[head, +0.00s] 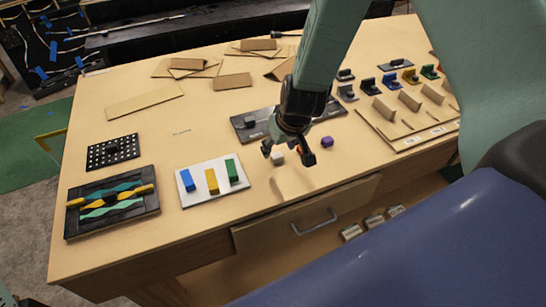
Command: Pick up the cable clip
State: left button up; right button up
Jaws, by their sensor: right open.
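My right gripper (288,154) is open, pointing down over the front middle of the wooden table. Below and around its fingers are a small pale grey piece (278,159), an orange piece partly hidden by the fingers, and a purple piece (327,142) just to the right. I cannot tell for sure which of these small pieces is the cable clip. Nothing shows held between the fingers. My left gripper is not in view.
A dark tray (246,128) lies behind the gripper. A white board (207,196) with blue, yellow and green blocks, a black tray (70,225), and a perforated black plate (112,152) are left. A wooden rack (405,147) stands right. A drawer handle (315,226) is in front.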

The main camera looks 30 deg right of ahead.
aim_at(278, 155)
jog(key=shift+d+f, duration=0.1)
jog(key=shift+f, duration=0.45)
jog(key=x, duration=0.3)
jog(key=b+x, duration=0.1)
jog(key=x, duration=0.1)
jog(key=shift+w+d, duration=0.35)
jog(key=shift+s+a+r, duration=0.15)
jog(key=shift+s+r, duration=0.1)
jog(key=shift+s, duration=0.05)
jog(key=shift+c, duration=1.1)
jog(key=shift+w+f, duration=0.2)
jog(key=shift+w, duration=0.1)
jog(key=c, duration=0.6)
jog(key=shift+s+r, duration=0.2)
jog(key=shift+s, duration=0.05)
jog(key=shift+c, duration=0.2)
